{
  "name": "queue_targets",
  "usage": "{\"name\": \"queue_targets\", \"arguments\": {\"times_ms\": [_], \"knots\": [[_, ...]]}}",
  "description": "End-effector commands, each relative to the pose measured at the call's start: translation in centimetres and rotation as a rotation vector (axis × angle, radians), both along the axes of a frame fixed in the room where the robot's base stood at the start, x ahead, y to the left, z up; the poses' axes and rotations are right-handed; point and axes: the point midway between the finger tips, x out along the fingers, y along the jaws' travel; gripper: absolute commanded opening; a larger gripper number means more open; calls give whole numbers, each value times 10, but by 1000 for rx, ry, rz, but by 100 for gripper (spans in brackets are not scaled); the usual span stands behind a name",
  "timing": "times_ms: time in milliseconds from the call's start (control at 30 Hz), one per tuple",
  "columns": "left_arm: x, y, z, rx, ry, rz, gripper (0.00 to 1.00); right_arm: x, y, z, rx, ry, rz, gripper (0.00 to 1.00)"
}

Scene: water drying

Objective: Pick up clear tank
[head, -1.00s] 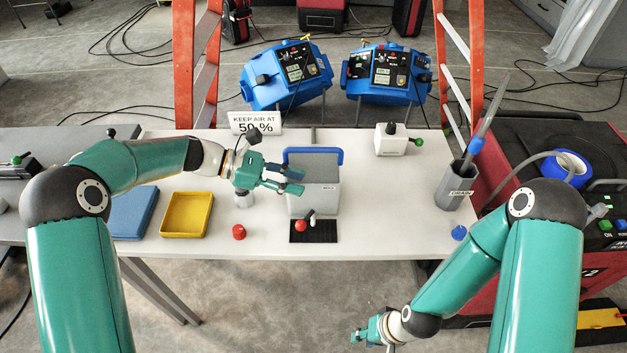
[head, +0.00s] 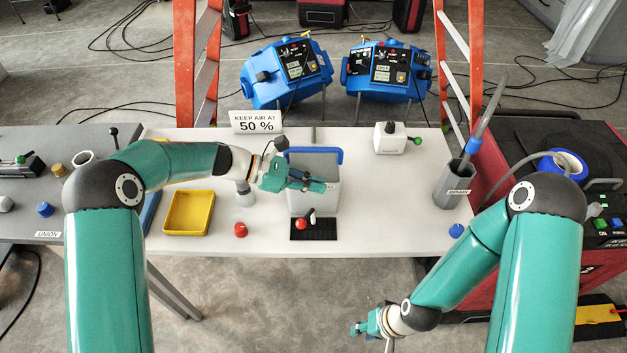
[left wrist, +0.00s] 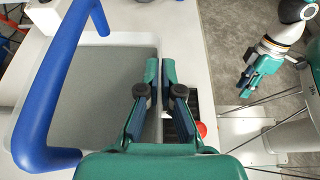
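The clear tank (head: 300,205) is a greyish, see-through box with a blue handle bar (head: 336,156) along its far side. It stands upright on the white table, and in the left wrist view its inside (left wrist: 95,90) looks grey. My left gripper (head: 318,186) is at its near rim. In the left wrist view the fingers (left wrist: 160,72) are close together, one on each side of the rim, with the wall filling the narrow gap. My right gripper (head: 362,328) hangs low in front of the table, away from the tank; its finger gap is unclear.
A black grate (head: 318,236) with a red-knobbed valve (head: 301,224) lies before the tank. A yellow tray (head: 188,232) and red knob (head: 241,230) are to the left. A drain cylinder (head: 452,200) and white box (head: 390,145) are to the right.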

Motion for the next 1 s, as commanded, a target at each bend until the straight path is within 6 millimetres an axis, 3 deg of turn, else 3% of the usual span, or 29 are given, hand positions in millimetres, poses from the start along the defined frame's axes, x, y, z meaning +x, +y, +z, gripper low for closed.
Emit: {"name": "queue_targets", "arguments": {"times_ms": [667, 867, 1000], "knots": [[2, 0, 7, -4, -7, 1, 0, 0, 0, 0, 0, 0, 0, 31], [2, 1, 26, -4, -12, 2, 0, 0, 0, -4, 0, 0, 0, 31], [2, 0, 52, -5, -14, 2, 0, 0, 0, -7, 0, 0, 0, 31]]}}
